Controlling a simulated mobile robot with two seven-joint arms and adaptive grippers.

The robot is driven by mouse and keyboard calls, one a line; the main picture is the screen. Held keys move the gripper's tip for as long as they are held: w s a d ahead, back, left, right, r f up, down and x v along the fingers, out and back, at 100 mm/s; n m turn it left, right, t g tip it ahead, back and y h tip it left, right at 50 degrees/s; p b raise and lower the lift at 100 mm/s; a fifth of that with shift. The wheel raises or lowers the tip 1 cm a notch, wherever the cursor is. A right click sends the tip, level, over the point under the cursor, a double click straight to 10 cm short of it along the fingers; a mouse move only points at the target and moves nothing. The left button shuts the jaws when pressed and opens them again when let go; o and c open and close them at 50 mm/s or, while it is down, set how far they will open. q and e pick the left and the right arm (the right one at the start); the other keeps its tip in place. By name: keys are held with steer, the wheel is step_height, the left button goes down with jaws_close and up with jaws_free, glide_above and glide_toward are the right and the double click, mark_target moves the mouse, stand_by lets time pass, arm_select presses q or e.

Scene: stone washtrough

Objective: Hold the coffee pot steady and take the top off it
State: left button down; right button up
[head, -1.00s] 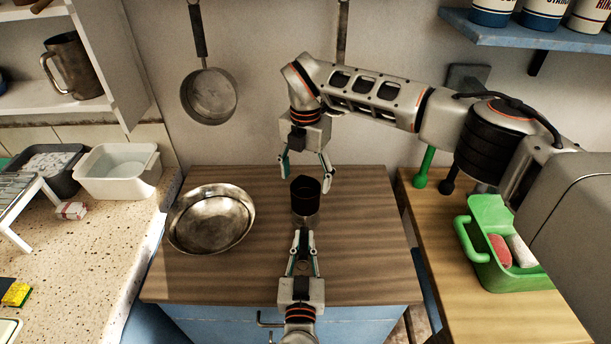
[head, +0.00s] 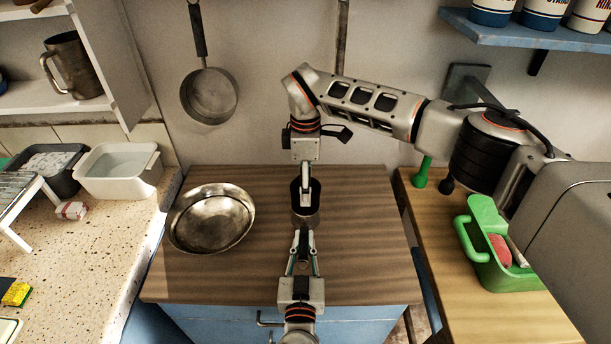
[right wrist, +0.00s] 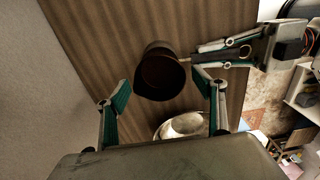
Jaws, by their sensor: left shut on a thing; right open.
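The coffee pot (head: 306,220) stands upright on the wooden counter. Its upper part is dark and its lower body is metallic. In the right wrist view the dark top of the pot (right wrist: 162,75) is seen from above. My left gripper (head: 303,232) reaches in from the near side and is shut on the pot; in the right wrist view it (right wrist: 196,58) comes in from the right. My right gripper (head: 305,203) points down over the pot, seen edge-on and partly hiding the top. Its open fingers (right wrist: 162,90) stand apart, with the top showing between and beyond them.
A metal bowl (head: 183,236) sits left of the pot on the counter (head: 365,265). A pan (head: 209,96) hangs on the wall behind. A green caddy (head: 507,278) stands on the right-hand worktop. The counter right of the pot is clear.

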steer(key=shift+f, duration=3)
